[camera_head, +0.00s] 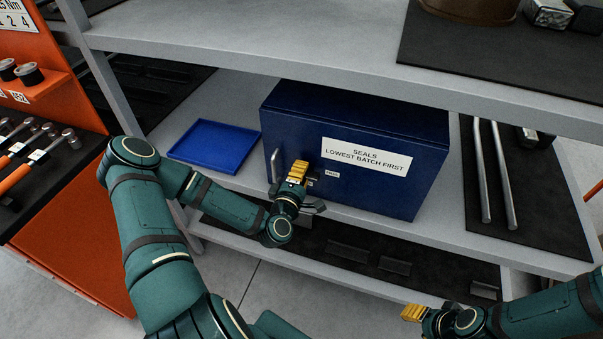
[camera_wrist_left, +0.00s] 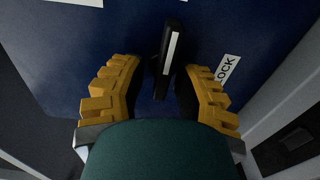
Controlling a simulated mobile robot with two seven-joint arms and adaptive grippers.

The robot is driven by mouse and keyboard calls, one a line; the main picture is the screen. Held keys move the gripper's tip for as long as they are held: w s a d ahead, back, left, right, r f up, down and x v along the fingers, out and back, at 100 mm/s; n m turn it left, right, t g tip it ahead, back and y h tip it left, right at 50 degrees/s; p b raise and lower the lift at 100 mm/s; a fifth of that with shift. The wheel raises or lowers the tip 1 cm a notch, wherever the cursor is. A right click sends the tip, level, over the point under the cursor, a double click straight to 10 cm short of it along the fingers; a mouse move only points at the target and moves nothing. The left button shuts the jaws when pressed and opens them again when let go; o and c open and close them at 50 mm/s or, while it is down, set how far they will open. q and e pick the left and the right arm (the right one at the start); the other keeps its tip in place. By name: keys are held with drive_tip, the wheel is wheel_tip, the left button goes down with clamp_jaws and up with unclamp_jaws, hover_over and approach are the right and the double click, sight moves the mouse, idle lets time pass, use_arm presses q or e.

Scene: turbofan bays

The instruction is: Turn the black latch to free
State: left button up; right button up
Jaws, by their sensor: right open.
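The black latch (camera_wrist_left: 170,60) is a bar with a white stripe on the front of the dark blue cabinet (camera_head: 290,135). In the left wrist view it stands nearly upright, slightly tilted. My left gripper (camera_wrist_left: 160,74) is open, with one yellow finger on each side of the latch. I see a gap on the left side; contact on the right side cannot be told. In the head view my left gripper (camera_head: 298,172) is at the cabinet front and hides most of the latch. My right gripper (camera_head: 414,313) is open, low at the right, away from the cabinet.
A LOCK label (camera_wrist_left: 226,70) is right of the latch. The cabinet has a handle (camera_head: 274,166) and a SEALS sign (camera_head: 366,157). A blue tray (camera_head: 215,147) lies left of it, metal rods (camera_head: 478,165) right. The upper shelf (camera_head: 330,55) overhangs the cabinet.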

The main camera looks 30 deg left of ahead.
use_arm(q)
drive_tip(key=shift+s, duration=0.1)
drive_tip(key=v, duration=0.7)
drive_tip(key=shift+s, duration=0.15)
drive_tip(key=shift+d, duration=0.1)
idle(0.4)
drive_tip(key=d+f+m+g+h, duration=0.3)
drive_tip(key=d+f+m+h, duration=0.15)
drive_tip(key=d, duration=0.25)
drive_tip(key=d+f+m+g+h, duration=0.3)
drive_tip(key=d+f+m+h, duration=0.1)
drive_tip(key=d+m, duration=0.25)
drive_tip(key=shift+s+d+f+m+g, duration=0.6)
drive_tip(key=shift+s+d+m+g, duration=0.55)
drive_tip(key=shift+s+m+g, duration=0.3)
drive_tip(key=shift+s+d+f+m+g, duration=0.65)
drive_tip(key=shift+s+d+m+g, duration=0.55)
drive_tip(key=shift+s+g, duration=0.4)
drive_tip(key=shift+s+d+f+m+g, duration=0.6)
drive_tip(key=shift+s+d+m+g, duration=0.65)
drive_tip(key=shift+g, duration=0.4)
drive_tip(key=shift+o, duration=0.3)
drive_tip(key=shift+a, duration=0.1)
